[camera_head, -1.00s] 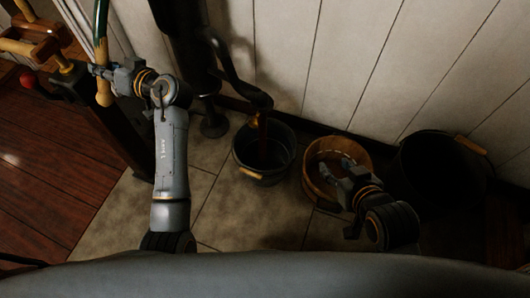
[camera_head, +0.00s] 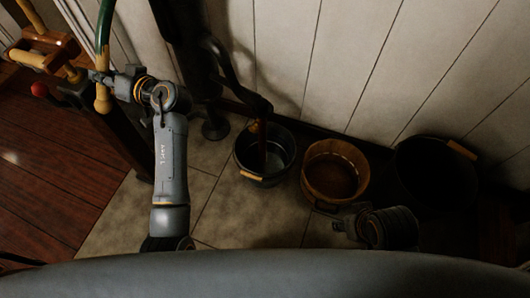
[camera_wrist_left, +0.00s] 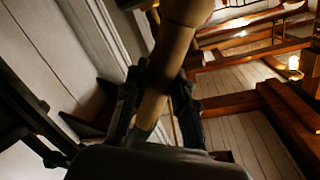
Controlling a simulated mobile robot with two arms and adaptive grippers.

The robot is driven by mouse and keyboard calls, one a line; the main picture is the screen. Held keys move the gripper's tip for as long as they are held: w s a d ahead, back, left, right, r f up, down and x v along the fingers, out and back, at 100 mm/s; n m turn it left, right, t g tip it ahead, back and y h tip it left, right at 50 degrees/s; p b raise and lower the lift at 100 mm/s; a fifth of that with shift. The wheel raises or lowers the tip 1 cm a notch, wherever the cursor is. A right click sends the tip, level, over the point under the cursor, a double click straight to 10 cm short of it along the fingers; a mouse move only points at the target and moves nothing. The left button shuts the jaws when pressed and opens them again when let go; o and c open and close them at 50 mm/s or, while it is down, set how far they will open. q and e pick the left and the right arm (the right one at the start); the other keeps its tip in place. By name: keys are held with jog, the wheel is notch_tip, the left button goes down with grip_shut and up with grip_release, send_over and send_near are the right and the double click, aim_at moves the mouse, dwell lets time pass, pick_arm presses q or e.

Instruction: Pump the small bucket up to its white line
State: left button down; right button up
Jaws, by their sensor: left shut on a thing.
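The small dark bucket (camera_head: 243,165) stands on the floor under the pump spout (camera_head: 262,108), its wooden grip at the front. A brownish streak runs from the spout into it; I cannot tell whether it is water. I cannot make out the white line or the level inside. My left gripper (camera_head: 103,78) is shut on the wooden grip (camera_head: 103,100) of the green pump handle (camera_head: 105,25). The grip also shows between the fingers in the left wrist view (camera_wrist_left: 165,70). My right gripper (camera_head: 345,226) is low, in front of the wooden tub; its fingers are hard to see.
A round wooden tub (camera_head: 310,183) stands right of the small bucket. A larger black bucket (camera_head: 405,165) is farther right, by the plank wall (camera_head: 400,60). Tiled floor (camera_head: 235,215) is clear in front. A wooden rack (camera_head: 40,45) stands at upper left.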

pick_arm(q)
jog(key=r, duration=0.1)
jog(key=r+p, duration=0.2)
jog(key=shift+s+a+m, duration=0.1)
jog(key=shift+s+m, duration=0.15)
jog(key=shift+m, duration=0.05)
jog(key=r+p, duration=0.1)
jog(key=p, duration=0.2)
jog(key=shift+s+a+r+m, duration=0.15)
jog(key=shift+s+r+m, duration=0.15)
jog(key=shift+s+r, duration=0.05)
pick_arm(e)
notch_tip(320, 180, down, 14)
jog(key=f+g, duration=0.1)
pick_arm(q)
jog(key=shift+s+a+r+m+p, duration=0.1)
jog(key=shift+s+r+m+p, duration=0.2)
jog(key=shift+r+p, duration=0.6)
jog(key=shift+s+a+r+m+p, duration=0.1)
jog(key=shift+s+r+m+p, duration=0.15)
jog(key=shift+p, duration=0.75)
jog(key=shift+f, duration=0.1)
pick_arm(e)
jog(key=s+d+f, duration=0.1)
jog(key=s+f, duration=0.8)
jog(key=f, duration=0.1)
jog(key=shift+s+f+g, duration=0.2)
jog(key=shift+s+g, duration=0.1)
jog(key=shift+g, duration=0.1)
